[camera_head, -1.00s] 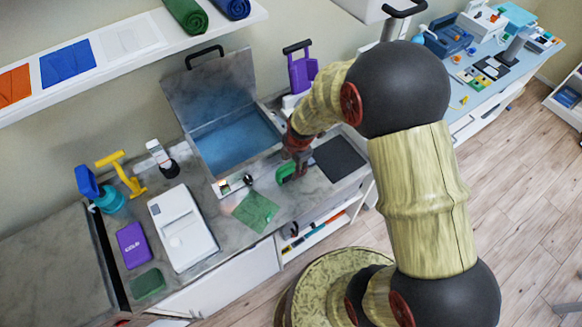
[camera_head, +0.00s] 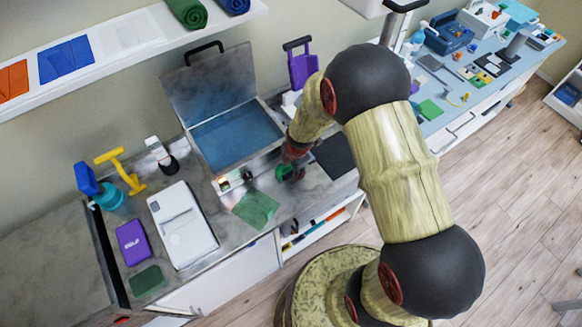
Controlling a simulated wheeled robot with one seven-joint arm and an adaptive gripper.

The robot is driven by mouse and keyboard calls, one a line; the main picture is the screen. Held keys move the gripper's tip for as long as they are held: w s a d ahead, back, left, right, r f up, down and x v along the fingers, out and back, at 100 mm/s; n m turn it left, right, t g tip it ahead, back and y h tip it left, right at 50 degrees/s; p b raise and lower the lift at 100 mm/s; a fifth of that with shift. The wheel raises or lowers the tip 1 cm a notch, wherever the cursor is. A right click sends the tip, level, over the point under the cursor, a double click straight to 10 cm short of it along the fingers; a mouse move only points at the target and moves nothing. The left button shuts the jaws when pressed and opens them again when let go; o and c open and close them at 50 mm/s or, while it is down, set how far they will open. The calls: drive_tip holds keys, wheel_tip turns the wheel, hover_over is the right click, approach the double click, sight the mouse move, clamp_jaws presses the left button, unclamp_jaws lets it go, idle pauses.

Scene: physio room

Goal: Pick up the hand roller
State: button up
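A yellow T-shaped tool (camera_head: 121,171) with a crossbar and handle lies at the back left of the grey counter; it looks like the hand roller, but I cannot be sure. My gripper (camera_head: 287,174) is low over the counter, in front of the open case's right corner, well to the right of the yellow tool. Its dark red wrist and green tip show small and partly hidden behind my arm. I cannot tell whether the fingers are open or shut, or whether the green part belongs to the gripper.
An open grey case (camera_head: 236,138) with a raised lid stands at the back. A green cloth (camera_head: 256,208), white device (camera_head: 182,225), purple box (camera_head: 132,242), teal spray bottle (camera_head: 108,197) and dark green pad (camera_head: 147,281) lie on the counter (camera_head: 215,262). A shelf (camera_head: 125,52) hangs above.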

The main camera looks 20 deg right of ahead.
drive_tip(key=c, duration=1.1)
clamp_jaws()
drive_tip(key=shift+r, duration=0.15)
